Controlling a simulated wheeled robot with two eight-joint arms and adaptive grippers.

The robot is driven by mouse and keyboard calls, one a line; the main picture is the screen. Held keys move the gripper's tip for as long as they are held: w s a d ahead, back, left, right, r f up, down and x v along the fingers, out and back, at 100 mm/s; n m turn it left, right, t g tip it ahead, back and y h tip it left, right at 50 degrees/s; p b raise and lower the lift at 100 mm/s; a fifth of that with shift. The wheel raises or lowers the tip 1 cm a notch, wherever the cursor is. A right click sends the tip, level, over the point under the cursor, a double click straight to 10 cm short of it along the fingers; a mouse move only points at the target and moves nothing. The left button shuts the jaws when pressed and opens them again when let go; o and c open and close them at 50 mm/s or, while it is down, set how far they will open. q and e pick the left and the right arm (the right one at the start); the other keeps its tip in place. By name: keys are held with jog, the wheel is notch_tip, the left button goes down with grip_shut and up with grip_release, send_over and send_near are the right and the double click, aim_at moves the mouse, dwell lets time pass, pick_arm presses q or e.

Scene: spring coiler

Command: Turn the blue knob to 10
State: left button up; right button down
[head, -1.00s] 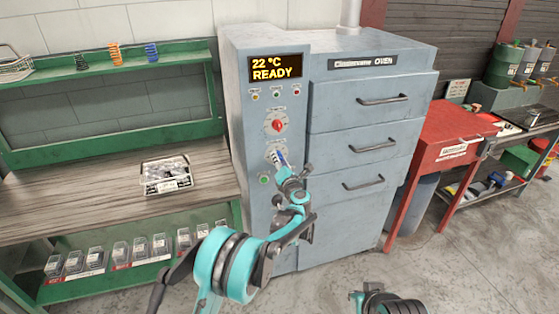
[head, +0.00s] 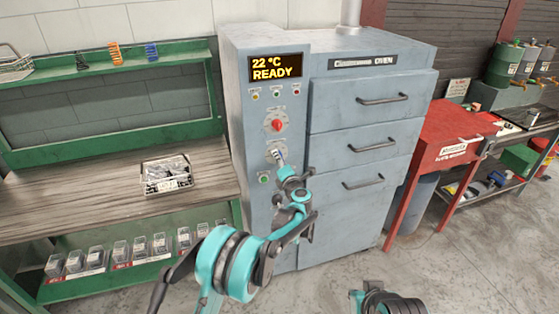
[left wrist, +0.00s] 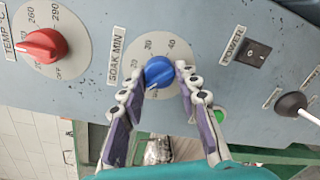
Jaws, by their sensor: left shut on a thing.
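The blue knob (left wrist: 158,72) sits on the oven's (head: 370,180) front panel, on a round dial labelled SOAK MIN. In the left wrist view, 30 and 40 are readable on the dial; the knob's exact setting is unclear. My left gripper (left wrist: 160,80) has one finger on each side of the knob and is shut on it. In the head view, the left gripper (head: 279,158) covers the lower dial and hides most of the knob. My right gripper is not in view.
A red knob (head: 277,126) with a temperature dial is above the blue one. A POWER switch (left wrist: 253,52) and green button (head: 264,179) are nearby. The display (head: 275,68) reads 22 °C READY.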

pick_arm(q)
jog(key=o, duration=1.1)
jog(key=shift+o, duration=0.2)
jog(key=v, duration=1.2)
jog(key=shift+a+r, duration=0.1)
